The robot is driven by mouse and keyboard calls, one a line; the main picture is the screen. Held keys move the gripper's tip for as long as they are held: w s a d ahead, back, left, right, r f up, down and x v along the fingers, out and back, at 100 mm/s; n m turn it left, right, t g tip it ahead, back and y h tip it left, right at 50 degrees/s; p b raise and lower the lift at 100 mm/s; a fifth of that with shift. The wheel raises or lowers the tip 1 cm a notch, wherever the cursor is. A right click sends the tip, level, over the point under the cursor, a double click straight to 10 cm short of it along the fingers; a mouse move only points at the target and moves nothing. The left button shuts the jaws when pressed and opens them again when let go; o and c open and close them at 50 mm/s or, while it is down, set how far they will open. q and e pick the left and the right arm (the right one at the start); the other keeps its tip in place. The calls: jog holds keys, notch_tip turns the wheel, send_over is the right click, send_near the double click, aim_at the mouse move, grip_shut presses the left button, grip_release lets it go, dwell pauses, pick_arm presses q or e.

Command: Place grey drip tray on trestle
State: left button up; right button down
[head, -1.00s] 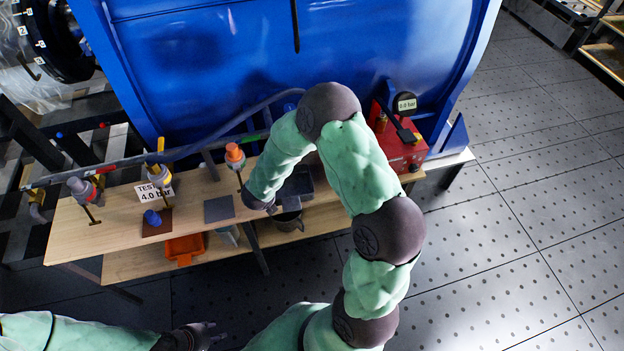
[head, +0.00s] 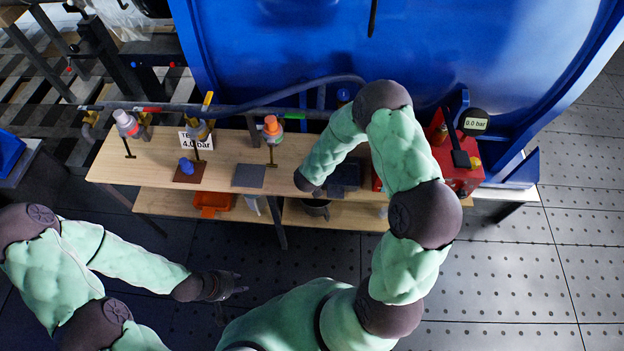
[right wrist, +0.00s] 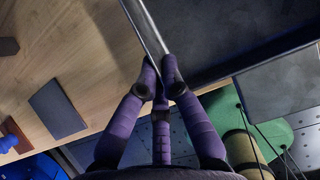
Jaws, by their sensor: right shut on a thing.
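The drip tray (head: 345,177) is a dark grey, shallow box at the right part of the trestle's wooden top (head: 225,150), partly hidden by my right arm. In the right wrist view the tray (right wrist: 225,35) fills the upper right, and the fingers of my right gripper (right wrist: 162,75) are closed on its thin, shiny rim. I cannot tell whether the tray rests on the wood or hangs just above it. The right fingers are hidden in the head view. My left gripper (head: 232,285) is empty, fingers apart, over the floor in front of the trestle.
A grey square pad (head: 249,176) and a brown pad (head: 189,177) with a blue knob (head: 186,164) lie on the top. Several valves stand along the back, including an orange-capped one (head: 272,128). A red gauge box (head: 458,165) stands right. The lower shelf holds an orange bin (head: 212,202).

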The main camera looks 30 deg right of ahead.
jog(key=shift+r, duration=0.15)
jog(key=c, duration=1.8)
grip_release()
jog(key=shift+f, duration=0.2)
jog(key=o, duration=0.4)
jog(key=shift+r, duration=0.1)
